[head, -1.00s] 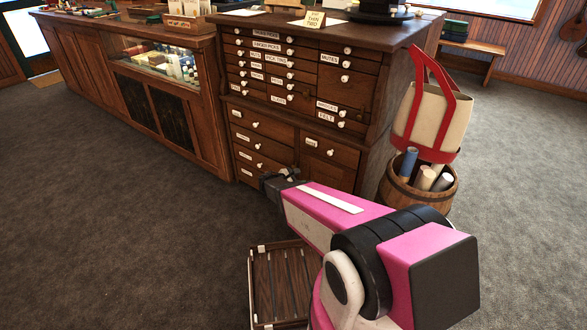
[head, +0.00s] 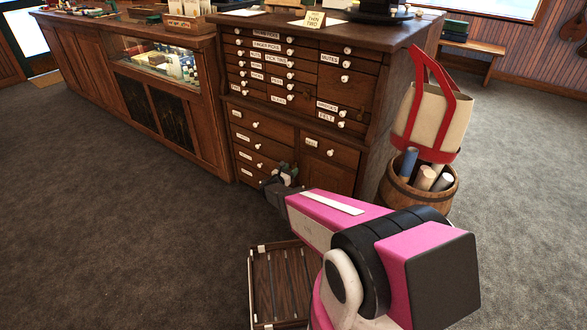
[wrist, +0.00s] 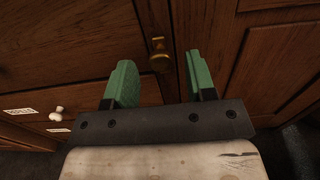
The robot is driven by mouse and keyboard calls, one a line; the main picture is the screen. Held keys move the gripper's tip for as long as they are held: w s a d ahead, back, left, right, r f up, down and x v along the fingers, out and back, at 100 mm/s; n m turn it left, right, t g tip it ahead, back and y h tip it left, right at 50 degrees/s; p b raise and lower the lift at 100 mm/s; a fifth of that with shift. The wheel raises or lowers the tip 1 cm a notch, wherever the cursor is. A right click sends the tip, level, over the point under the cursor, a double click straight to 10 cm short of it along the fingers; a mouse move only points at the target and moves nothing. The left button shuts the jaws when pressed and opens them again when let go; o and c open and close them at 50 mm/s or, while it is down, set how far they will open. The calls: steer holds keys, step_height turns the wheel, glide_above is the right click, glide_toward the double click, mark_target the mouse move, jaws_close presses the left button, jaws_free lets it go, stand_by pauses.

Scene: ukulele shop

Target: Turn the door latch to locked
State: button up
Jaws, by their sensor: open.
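A small brass latch (wrist: 159,55) is on the dark wooden cabinet front in the wrist view. It has a short upright piece above a rounded knob. My gripper (wrist: 160,82) is open, and its two green fingers stand left and right of the latch, apart from it. Nothing is between the fingertips except the view of the latch. In the head view my gripper (head: 284,176) is in front of the lower part of the drawer cabinet (head: 372,75). I cannot make out the latch in that view.
A white knob (wrist: 57,113) and label plates are left of my gripper in the wrist view. In the head view a slatted wooden crate (head: 278,285) is on the floor below my arm. A barrel (head: 440,195) with rolls and a tote bag (head: 432,118) stand right of the cabinet.

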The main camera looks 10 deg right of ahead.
steer(key=shift+x, duration=1.4)
steer(key=c, duration=0.9)
